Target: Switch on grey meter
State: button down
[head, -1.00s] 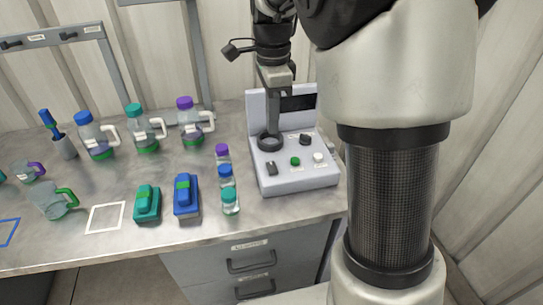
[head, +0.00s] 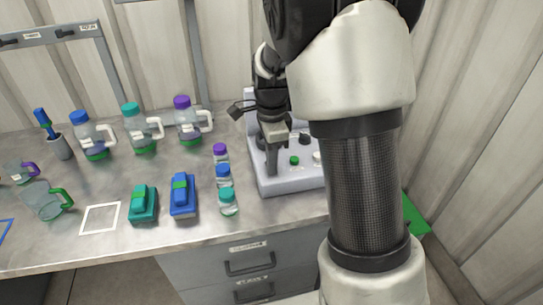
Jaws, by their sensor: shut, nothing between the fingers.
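The grey meter (head: 291,184) stands at the right end of the bench. Its sloped front panel carries a green button (head: 294,160) and a white button (head: 317,156), partly hidden by my arm. My gripper (head: 271,172) is shut and empty, pointing down over the left part of the panel. It covers the spot where a small black switch showed. I cannot tell whether the fingertips touch the panel. The meter's upright back and dark display are mostly hidden behind my wrist.
Blue (head: 183,196) and teal (head: 144,204) devices lie further left, beside a white square outline (head: 100,218). Handled bottles (head: 142,130) stand behind. A green surface (head: 416,216) shows right of my arm.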

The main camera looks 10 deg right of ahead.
jog(key=shift+s+f+t+b, duration=0.1)
jog(key=shift+f+t+b, duration=0.2)
jog(key=shift+f+b, duration=0.4)
jog(key=shift+r, duration=0.5)
jog(key=shift+p, duration=0.3)
jog(key=shift+w+r+p, duration=0.35)
jog(key=shift+w+p, duration=0.25)
jog(key=shift+w, duration=0.15)
